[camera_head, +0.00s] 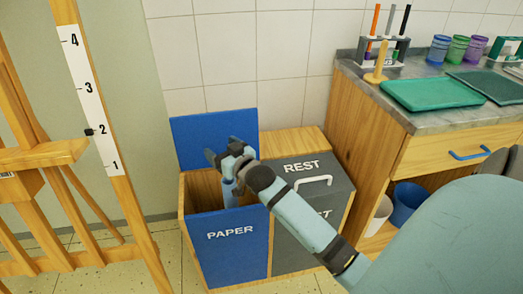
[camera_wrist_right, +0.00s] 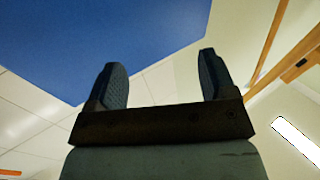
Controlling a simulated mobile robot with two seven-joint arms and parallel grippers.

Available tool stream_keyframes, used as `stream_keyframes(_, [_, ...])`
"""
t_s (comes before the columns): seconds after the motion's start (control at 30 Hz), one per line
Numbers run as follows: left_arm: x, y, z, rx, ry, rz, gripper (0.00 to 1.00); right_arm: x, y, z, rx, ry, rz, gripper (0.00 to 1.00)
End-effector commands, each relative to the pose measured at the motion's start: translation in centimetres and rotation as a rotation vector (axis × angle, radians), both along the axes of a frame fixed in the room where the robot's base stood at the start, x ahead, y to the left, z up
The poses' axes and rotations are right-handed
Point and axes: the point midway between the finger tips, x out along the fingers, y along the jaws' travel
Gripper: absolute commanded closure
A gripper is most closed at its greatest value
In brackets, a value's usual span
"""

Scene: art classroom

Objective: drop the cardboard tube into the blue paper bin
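The blue paper bin (camera_head: 230,245), marked PAPER, stands at the lower middle of the head view. Its blue lid (camera_head: 205,130) is raised against the wall, and the lid (camera_wrist_right: 110,35) also fills the upper left of the right wrist view. My right gripper (camera_head: 222,155) is over the bin's opening, in front of the lid. In the right wrist view its two fingers (camera_wrist_right: 162,62) are spread apart with nothing between them. I cannot make out the cardboard tube in either view; my gripper and the front panel hide part of the bin's inside. My left gripper is not in view.
The grey REST bin (camera_head: 312,200) adjoins the paper bin on the right, its lid closed. A wooden easel (camera_head: 125,215) stands close on the left. A counter (camera_head: 425,120) with green trays (camera_head: 430,93) and jars is at the right.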

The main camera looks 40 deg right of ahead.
Motion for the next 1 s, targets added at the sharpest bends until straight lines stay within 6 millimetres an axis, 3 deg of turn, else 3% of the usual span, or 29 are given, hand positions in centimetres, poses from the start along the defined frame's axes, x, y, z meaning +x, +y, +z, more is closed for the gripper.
stream_keyframes(0.37, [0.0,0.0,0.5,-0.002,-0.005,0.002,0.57,-0.9,0.0,0.1,0.000,0.001,0.000,0.23])
stream_keyframes(0.8, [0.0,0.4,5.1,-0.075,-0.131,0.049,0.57,-10.0,0.3,0.1,0.001,0.005,0.000,0.23])
stream_keyframes(1.0, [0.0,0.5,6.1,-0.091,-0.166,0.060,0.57,-12.8,0.3,0.1,0.000,0.001,0.000,0.23])
